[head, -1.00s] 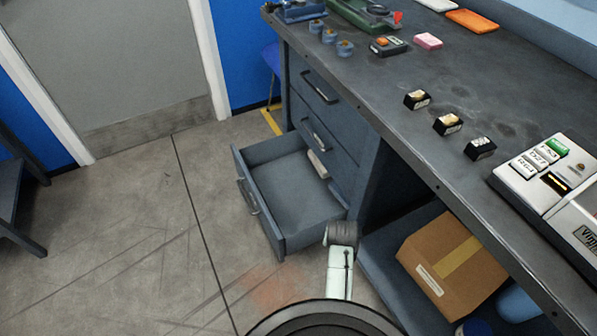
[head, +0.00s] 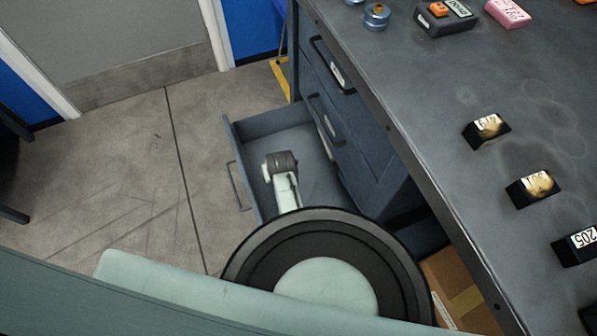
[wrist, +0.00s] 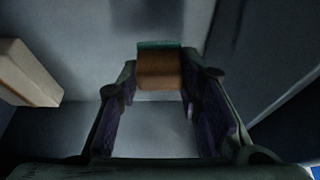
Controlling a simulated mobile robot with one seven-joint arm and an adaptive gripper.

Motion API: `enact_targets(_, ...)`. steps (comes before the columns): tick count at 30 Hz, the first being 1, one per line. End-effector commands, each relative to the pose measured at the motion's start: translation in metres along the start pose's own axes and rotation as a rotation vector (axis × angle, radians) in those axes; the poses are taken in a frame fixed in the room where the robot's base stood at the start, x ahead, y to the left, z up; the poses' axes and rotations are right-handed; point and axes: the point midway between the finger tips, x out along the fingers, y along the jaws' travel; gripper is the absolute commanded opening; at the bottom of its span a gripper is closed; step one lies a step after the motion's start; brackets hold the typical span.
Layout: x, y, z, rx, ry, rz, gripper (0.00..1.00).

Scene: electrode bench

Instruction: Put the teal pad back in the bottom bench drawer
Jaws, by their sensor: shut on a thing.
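The bottom bench drawer (head: 270,124) stands pulled open at the left end of the bench in the head view. My arm reaches down over it, and its links hide my fingers and the pad there. In the wrist view my gripper (wrist: 160,72) is shut on the teal pad (wrist: 159,45), which shows a teal edge and an orange-brown face between the fingertips. The pad is over a grey surface that looks like the drawer's inside. I cannot tell whether it touches the floor of the drawer.
A pale block (wrist: 28,73) lies to the left in the wrist view. The upper drawers (head: 333,64) are shut. Several small dark blocks with labels, one of them here (head: 487,131), stand on the bench top (head: 430,110). A cardboard box (head: 462,292) is under the bench.

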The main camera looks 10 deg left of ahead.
Motion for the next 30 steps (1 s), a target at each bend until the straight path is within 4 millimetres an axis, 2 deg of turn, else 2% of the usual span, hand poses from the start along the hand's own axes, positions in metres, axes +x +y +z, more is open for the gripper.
enact_targets(3,0.02,0.0,0.009,0.0,-0.003,0.0,0.07)
enact_targets(8,0.034,0.001,0.015,0.002,-0.001,0.001,0.07)
enact_targets(15,0.066,0.001,0.027,0.002,0.0,0.0,0.07)
enact_targets(28,0.073,0.002,0.03,0.003,0.001,0.002,0.07)
enact_targets(29,0.072,0.001,0.03,0.002,0.001,0.002,0.34)
enact_targets(30,0.072,0.001,0.03,0.002,0.001,0.002,0.37)
